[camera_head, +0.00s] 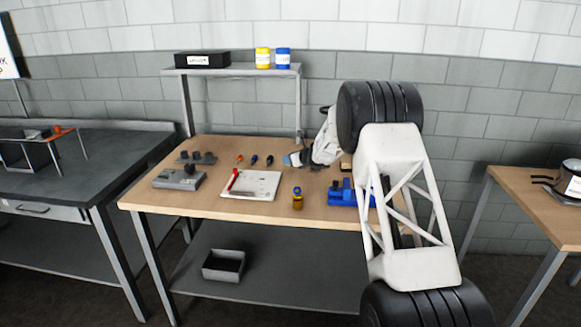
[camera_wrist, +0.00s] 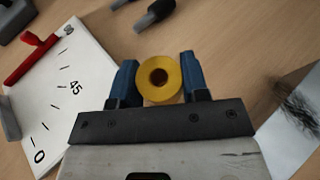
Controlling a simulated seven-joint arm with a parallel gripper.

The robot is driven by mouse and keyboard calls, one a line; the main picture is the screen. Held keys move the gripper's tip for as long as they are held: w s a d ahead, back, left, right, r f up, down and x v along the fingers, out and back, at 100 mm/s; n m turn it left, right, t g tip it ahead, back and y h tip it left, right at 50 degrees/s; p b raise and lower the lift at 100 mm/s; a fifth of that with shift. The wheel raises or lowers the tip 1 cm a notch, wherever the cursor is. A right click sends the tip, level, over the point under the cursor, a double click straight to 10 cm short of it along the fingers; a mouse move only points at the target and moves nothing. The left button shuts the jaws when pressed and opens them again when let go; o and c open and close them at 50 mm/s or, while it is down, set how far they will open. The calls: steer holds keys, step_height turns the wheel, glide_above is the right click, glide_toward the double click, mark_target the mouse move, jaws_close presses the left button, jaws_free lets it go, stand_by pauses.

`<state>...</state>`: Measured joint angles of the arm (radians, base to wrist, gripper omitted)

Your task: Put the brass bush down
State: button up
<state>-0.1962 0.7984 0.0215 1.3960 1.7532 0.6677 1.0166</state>
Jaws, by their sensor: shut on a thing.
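The brass bush (camera_wrist: 159,79) is a yellow ring with a dark hole, seen end-on in the wrist view. It sits between the two blue fingers of my gripper (camera_wrist: 157,80), which is shut on it. In the head view my gripper (camera_head: 291,159) is over the back part of the wooden bench (camera_head: 205,147), behind and right of the white angle board (camera_head: 262,186). The bush cannot be made out between the fingers there. Its height above the bench is hard to judge.
Tool handles (camera_wrist: 155,15) lie close to the held bush. A small gold-and-blue object (camera_head: 297,201) stands near the front edge, left of a blue fixture (camera_head: 342,195). A grey block (camera_head: 179,180) is at left. A white sheet with dark marks (camera_wrist: 290,115) is at right.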

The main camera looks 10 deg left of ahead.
steer(key=shift+f, duration=1.7)
steer(key=shift+f, duration=0.15)
steer(key=o, duration=0.8)
steer(key=shift+d, duration=0.1)
steer(key=shift+s+d+r, duration=0.15)
steer(key=shift+r, duration=0.1)
steer(key=shift+v, duration=5.75)
